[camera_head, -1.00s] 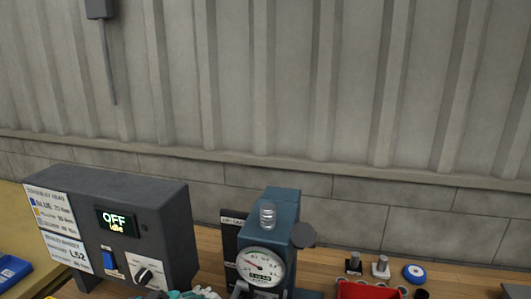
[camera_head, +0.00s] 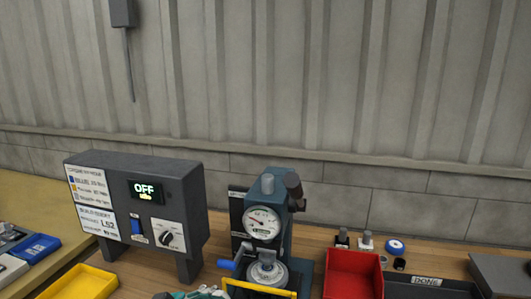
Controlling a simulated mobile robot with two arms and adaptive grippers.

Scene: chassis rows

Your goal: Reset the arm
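Neither of my grippers shows in the head view, and no part of my arms can be made out. A blue-grey bench press (camera_head: 268,185) with a round white dial gauge (camera_head: 262,222) stands on the wooden bench at the lower middle. A lever with a blue grip (camera_head: 227,265) sticks out at its lower left. A dark grey control box (camera_head: 187,190) stands on legs to its left, with a small screen (camera_head: 146,192) reading OFF, a blue switch and a knob.
A red bin (camera_head: 353,275) and a dark tray marked DONE (camera_head: 425,282) lie right of the press. A yellow bin (camera_head: 78,284) is at lower left. Small teal and white items (camera_head: 200,293) are cut off at the bottom edge. A grey ribbed wall (camera_head: 270,80) closes the back.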

